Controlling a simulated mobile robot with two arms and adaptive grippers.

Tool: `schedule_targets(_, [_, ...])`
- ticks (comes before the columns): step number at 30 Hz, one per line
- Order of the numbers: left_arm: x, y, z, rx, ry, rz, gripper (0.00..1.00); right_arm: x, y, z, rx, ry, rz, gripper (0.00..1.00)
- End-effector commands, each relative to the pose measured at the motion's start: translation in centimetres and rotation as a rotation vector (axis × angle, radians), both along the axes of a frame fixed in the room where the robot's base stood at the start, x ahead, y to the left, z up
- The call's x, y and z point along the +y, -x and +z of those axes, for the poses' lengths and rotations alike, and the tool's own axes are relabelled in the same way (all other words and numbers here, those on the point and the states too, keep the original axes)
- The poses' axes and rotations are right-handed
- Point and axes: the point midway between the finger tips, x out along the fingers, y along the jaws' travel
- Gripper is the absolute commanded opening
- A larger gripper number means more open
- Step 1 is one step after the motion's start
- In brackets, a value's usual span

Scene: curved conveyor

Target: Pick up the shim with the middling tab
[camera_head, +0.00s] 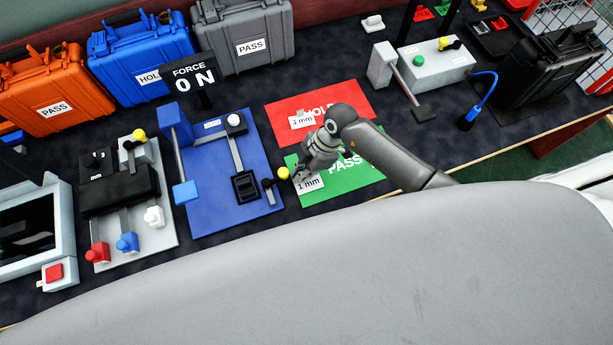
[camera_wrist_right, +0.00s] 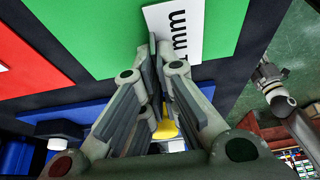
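A white plate marked 1 mm (camera_head: 310,185) lies at the left end of the green PASS mat (camera_head: 362,174). A second white plate, marked 3 mm (camera_head: 301,122), lies on the red HOLD mat (camera_head: 345,92), with a small grey piece at its upper edge. My right gripper (camera_head: 300,174) is low over the green mat. In the right wrist view its fingertips (camera_wrist_right: 157,50) come together at the edge of the 1 mm plate (camera_wrist_right: 183,32). Whether a thin tab is between them is hidden. No plate marked with a middle size shows.
A blue fixture (camera_head: 235,195) with a yellow knob (camera_head: 283,173) stands just left of my right gripper. The FORCE sign (camera_head: 193,75) reads 0 N. Orange, blue and grey cases line the back. A grey box fixture (camera_head: 435,72) stands right. Dark table is free between mats and this fixture.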

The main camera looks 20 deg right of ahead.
Motion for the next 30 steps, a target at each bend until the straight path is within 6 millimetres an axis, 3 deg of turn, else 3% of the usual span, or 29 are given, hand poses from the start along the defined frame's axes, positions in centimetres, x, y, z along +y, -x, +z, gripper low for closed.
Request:
schedule_targets(8, [0.0,-0.1,-0.3,-0.002,0.0,0.0,0.41,0.0,-0.1,0.8,-0.003,-0.001,0.001,0.0])
schedule_targets(14, [0.0,-0.3,-1.0,-0.005,0.0,-0.001,0.41,0.0,-0.1,2.8,-0.005,0.0,0.001,0.0])
schedule_targets(23, [0.0,-0.5,-1.1,-0.007,0.0,-0.001,0.41,-0.1,2.6,6.1,-0.002,-0.001,0.002,0.0])
schedule_targets(30, [0.0,-0.5,-1.8,-0.008,0.001,-0.001,0.41,-0.2,6.1,9.3,-0.001,0.0,0.003,0.0])
